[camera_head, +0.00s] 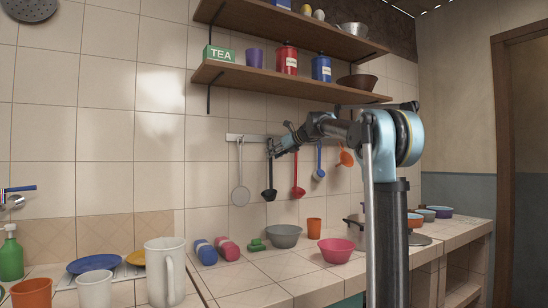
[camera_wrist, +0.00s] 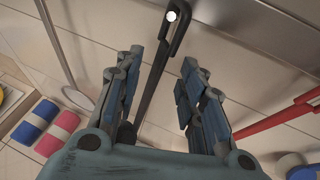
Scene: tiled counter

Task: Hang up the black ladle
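The black ladle (camera_head: 270,178) is upright below the wall rail (camera_head: 246,138), between a grey skimmer and a red utensil. Its bowl is at the bottom, and my gripper covers its upper end in the head view. My gripper (camera_head: 275,150) is at the upper handle. In the wrist view, the black handle (camera_wrist: 155,82) runs between the two spread fingers of my gripper (camera_wrist: 160,85), with a gap on the right side. The handle's looped top has a bright round spot in it. I cannot tell whether the loop sits on a hook.
A grey skimmer (camera_head: 240,190), a red utensil (camera_head: 298,185), a blue ladle (camera_head: 320,168) and an orange utensil (camera_head: 346,158) hang nearby. A wooden shelf (camera_head: 290,82) is above. Bowls, an orange cup (camera_head: 314,230) and a white pitcher (camera_head: 166,275) stand on the counter below.

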